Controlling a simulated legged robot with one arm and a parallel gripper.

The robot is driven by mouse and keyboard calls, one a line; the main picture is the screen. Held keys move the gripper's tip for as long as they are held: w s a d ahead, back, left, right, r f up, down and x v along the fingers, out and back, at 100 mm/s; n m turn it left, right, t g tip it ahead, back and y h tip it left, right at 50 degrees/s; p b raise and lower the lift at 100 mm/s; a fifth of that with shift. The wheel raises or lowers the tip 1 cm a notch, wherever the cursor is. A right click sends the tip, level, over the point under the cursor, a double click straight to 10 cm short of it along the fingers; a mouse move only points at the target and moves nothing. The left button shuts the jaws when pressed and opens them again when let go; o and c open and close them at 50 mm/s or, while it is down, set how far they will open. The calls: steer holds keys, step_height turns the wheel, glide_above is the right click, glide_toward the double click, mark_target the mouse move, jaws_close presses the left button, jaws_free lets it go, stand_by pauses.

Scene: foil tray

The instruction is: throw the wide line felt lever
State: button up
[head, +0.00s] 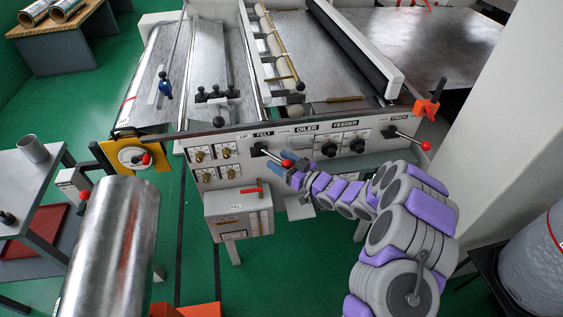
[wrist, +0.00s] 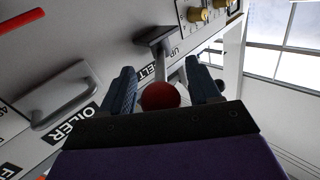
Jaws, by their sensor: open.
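The felt lever has a red ball knob (head: 288,163) on a metal rod that comes out of a black mount under the FELT label on the machine's front panel. In the wrist view the red knob (wrist: 160,96) sits between the two blue fingers, with the rod running up to the black mount (wrist: 155,38). My gripper (head: 284,164) is open around the knob; the fingers stand apart on either side of it. It also shows in the wrist view (wrist: 160,72). I cannot tell whether either finger touches the knob.
A second red-knobbed lever (head: 426,146) stands out at the panel's right end. The panel also has black dials (head: 329,149), brass knobs (head: 200,155) and a bar handle (wrist: 62,97). A grey box (head: 238,213) hangs below. A large metal cylinder (head: 112,245) stands in the left foreground.

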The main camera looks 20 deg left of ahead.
jaws_close()
stand_by(0.6)
